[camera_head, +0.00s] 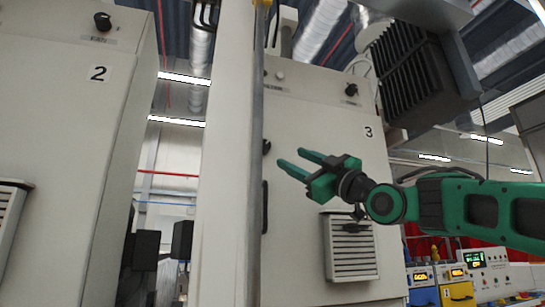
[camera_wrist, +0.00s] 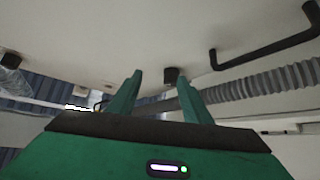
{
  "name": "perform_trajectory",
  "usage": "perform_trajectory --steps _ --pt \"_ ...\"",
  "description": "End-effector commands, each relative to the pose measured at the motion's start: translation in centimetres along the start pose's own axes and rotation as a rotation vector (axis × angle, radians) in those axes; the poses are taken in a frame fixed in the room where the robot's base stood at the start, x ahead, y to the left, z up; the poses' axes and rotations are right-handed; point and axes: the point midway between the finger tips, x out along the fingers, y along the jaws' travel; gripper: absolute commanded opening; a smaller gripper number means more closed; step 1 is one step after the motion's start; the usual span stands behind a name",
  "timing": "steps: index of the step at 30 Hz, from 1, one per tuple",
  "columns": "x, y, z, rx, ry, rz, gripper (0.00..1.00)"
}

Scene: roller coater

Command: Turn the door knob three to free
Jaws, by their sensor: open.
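The cabinet marked 3 (camera_head: 315,125) stands right of a pale post in the head view. A small black door knob (camera_head: 266,147) sits at the left edge of its door, partly hidden by a thin grey pole. My gripper (camera_head: 290,158) is open and empty, its green fingers pointing left towards the knob, apart from it. In the wrist view, the black knob (camera_wrist: 171,75) shows between the two open fingers (camera_wrist: 165,82), beyond their tips. The knob's exact turn position cannot be told.
A black door handle (camera_head: 265,205) is below the knob; it also shows in the wrist view (camera_wrist: 265,50). The grey pole (camera_head: 256,150) stands close in front of the door's left edge. A black rotary switch (camera_head: 351,90) and a vent (camera_head: 350,250) are on cabinet 3. Cabinet 2 (camera_head: 75,150) is left.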

Motion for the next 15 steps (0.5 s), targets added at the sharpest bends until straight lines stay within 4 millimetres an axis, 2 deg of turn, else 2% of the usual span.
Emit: perform_trajectory --steps 2,9,12,15 --pt "-0.9 0.7 -0.4 -0.082 0.010 -0.063 0.45" --pt "-3.4 0.5 -1.6 -0.246 0.047 -0.205 0.45" --pt "-3.6 0.3 -1.8 -0.267 0.054 -0.225 0.45" --pt "-3.0 0.0 -1.8 -0.270 0.056 -0.230 0.45"
